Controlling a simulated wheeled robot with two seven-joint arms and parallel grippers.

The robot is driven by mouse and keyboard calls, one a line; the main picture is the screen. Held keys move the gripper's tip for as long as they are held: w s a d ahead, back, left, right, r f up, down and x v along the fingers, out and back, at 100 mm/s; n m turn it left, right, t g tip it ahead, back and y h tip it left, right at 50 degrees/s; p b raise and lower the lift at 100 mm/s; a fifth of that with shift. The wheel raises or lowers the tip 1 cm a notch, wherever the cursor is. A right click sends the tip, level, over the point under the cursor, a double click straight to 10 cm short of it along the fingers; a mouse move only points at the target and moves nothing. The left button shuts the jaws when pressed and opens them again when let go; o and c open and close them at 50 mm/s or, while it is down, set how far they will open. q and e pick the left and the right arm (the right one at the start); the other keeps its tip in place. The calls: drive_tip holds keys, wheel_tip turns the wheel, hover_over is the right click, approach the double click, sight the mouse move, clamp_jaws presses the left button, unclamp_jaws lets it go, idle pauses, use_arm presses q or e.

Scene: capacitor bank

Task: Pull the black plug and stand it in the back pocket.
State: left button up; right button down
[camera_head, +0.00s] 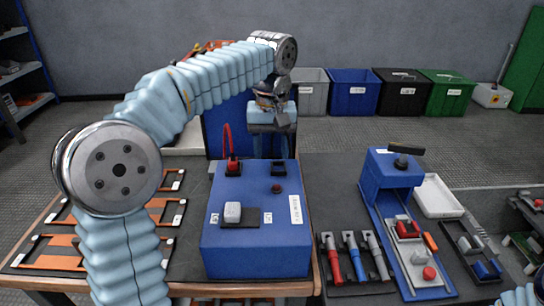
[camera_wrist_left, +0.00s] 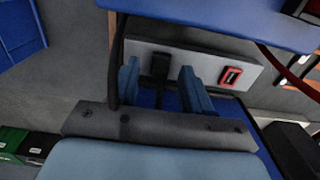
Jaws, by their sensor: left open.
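A blue box (camera_head: 256,235) stands on the table in the head view. A red plug (camera_head: 233,165) with a red cable stands on its back left; a black-rimmed socket (camera_head: 278,169), seemingly empty, is at its back right. My left gripper (camera_head: 272,150) is behind the box, pointing down, its fingertips hidden there. In the left wrist view the open gripper (camera_wrist_left: 162,88) has its fingers on either side of a black upright piece, apparently the black plug (camera_wrist_left: 160,66), at a pale panel (camera_wrist_left: 195,63). How deep it sits is unclear. A red-rimmed pocket (camera_wrist_left: 232,75) is beside it.
A black cable (camera_wrist_left: 117,60) runs close by the left finger, and a red cable (camera_wrist_left: 283,64) crosses at right. Orange frames (camera_head: 48,250) lie left of the box. A blue stand (camera_head: 392,180), several tools and a white tray (camera_head: 437,196) are to the right.

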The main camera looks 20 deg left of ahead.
sight(271, 147)
use_arm(q)
drive_tip(key=shift+p, duration=0.5)
idle(0.8)
drive_tip(key=shift+c, duration=0.5)
clamp_jaws()
drive_tip(key=shift+r, duration=0.1)
drive_tip(key=shift+r+p, duration=2.95)
drive_tip(key=shift+p, duration=0.05)
